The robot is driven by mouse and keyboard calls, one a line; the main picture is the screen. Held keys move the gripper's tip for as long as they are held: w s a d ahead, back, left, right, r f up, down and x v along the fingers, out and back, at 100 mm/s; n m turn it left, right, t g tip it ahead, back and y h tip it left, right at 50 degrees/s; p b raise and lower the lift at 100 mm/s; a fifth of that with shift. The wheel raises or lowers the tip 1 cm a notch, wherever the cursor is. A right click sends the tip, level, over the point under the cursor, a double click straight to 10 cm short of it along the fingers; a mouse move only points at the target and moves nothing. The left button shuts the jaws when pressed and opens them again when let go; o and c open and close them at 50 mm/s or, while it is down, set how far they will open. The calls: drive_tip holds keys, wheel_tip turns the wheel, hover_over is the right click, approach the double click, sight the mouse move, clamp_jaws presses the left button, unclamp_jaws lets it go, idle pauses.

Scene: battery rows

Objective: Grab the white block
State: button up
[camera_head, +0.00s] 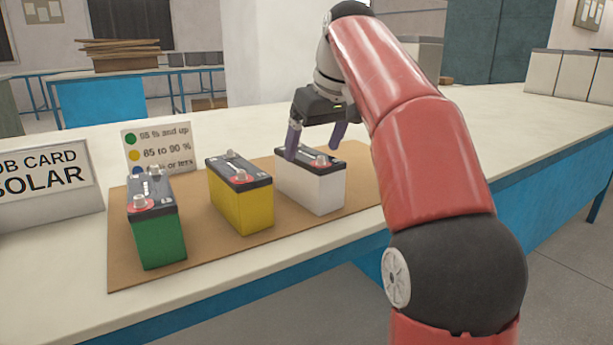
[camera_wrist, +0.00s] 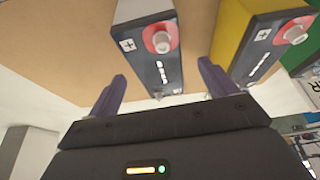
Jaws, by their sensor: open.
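The white block (camera_head: 313,188) is a white battery with a dark top and terminals, upright at the right of a row in the head view. My gripper (camera_head: 317,143) is open over its top, one finger on either side of the battery as seen from above. In the wrist view the white block (camera_wrist: 130,10) lies beyond and between the two fingertips of my gripper (camera_wrist: 162,70). Its dark top with a red-ringed terminal faces the camera. I cannot tell whether the fingers touch it.
A yellow battery (camera_head: 242,203) stands left of the white one, and a green battery (camera_head: 157,235) farther left. All stand on a brown mat (camera_head: 290,227) on a long bench. A colour-key sign (camera_head: 160,140) and a job card sign (camera_head: 45,185) stand behind and left.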

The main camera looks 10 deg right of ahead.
sight(312, 156)
drive_tip(key=b+x, duration=0.2)
drive_tip(key=x, duration=0.4)
drive_tip(key=shift+w+d+f, duration=0.1)
drive_tip(key=shift+w+f, duration=0.15)
drive_tip(key=shift+f, duration=0.1)
clamp_jaws()
drive_tip(key=shift+r, duration=0.2)
